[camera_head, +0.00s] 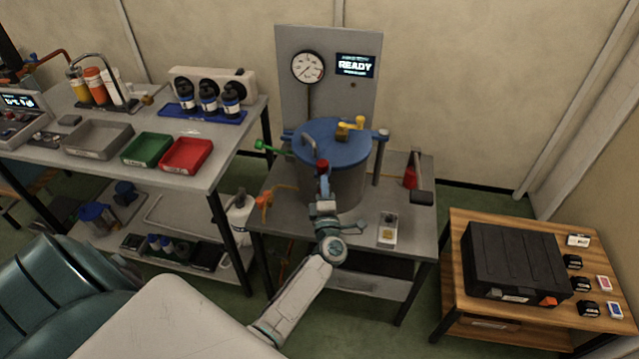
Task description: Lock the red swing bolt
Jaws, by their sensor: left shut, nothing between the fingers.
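A sealed cylinder with a blue lid (332,140) and a grey body (350,185) stands on the grey table. The red swing bolt's knob (322,167) shows at the lid's front edge, just above my left gripper in the picture. I cannot tell whether the bolt sits fully in its slot. My left gripper (323,188) is shut and empty in front of the cylinder, very near the red knob; contact is unclear. It hides part of the cylinder's front. A green-ended bolt (262,146) sticks out left. A yellow bolt (348,127) lies over the lid's back right. My right gripper is not seen.
A panel with a gauge (308,67) and a screen reading READY (356,66) stands behind the cylinder. A hammer-like tool (419,185) and a small tray (388,229) are on the table's right. An orange valve (265,199) is at its left.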

